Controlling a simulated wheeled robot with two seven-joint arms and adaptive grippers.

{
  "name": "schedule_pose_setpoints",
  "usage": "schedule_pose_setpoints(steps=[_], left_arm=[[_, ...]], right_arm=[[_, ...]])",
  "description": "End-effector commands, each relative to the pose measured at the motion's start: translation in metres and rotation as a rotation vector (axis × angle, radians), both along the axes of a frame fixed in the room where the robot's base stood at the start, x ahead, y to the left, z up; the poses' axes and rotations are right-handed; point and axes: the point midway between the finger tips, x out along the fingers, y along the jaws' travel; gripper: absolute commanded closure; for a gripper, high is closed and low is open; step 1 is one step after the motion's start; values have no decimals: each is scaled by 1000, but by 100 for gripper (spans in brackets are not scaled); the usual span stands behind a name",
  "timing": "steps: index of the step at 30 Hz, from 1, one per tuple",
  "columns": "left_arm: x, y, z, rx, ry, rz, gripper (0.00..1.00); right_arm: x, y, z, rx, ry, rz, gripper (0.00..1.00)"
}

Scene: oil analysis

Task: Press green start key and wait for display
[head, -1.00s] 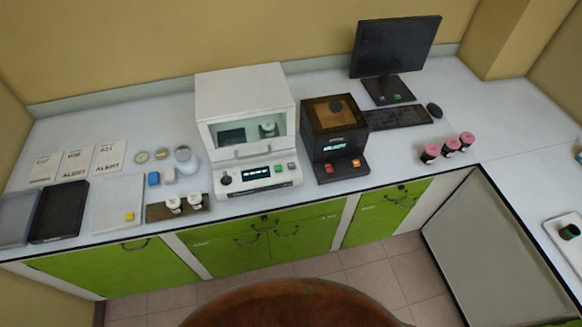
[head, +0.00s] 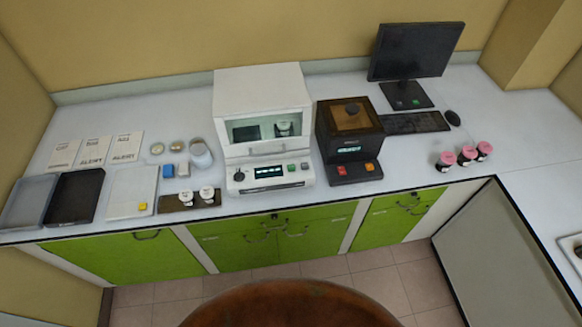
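The white analyser (head: 262,125) stands on the counter, a little left of the picture's middle. Its front window shows a small white-and-dark item inside. On its front panel are a dark knob, a lit display (head: 270,171), a green key (head: 292,167) and a reddish key beside it. A smaller dark device (head: 347,140) stands just to its right, with a lit display, a red key (head: 340,169) and an orange key (head: 369,167). The display text is too small to read. Neither of my grippers is in view.
Left of the analyser lie printed cards (head: 96,149), a dark tray (head: 76,196), a white pad (head: 132,191) and small jars on a brown board (head: 190,199). To the right are a monitor (head: 415,52), a keyboard (head: 413,122) and pink-capped jars (head: 467,155).

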Motion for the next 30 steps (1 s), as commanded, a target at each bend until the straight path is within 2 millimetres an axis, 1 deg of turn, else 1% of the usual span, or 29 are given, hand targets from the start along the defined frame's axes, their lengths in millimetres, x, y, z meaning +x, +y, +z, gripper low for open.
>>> schedule_pose_setpoints(steps=[1, 2, 13, 30], left_arm=[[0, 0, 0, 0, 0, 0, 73], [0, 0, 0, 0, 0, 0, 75], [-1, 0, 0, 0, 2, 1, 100], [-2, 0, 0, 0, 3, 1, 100]], right_arm=[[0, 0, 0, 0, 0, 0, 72], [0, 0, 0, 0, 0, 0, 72], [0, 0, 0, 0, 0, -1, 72], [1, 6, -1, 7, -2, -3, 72]])
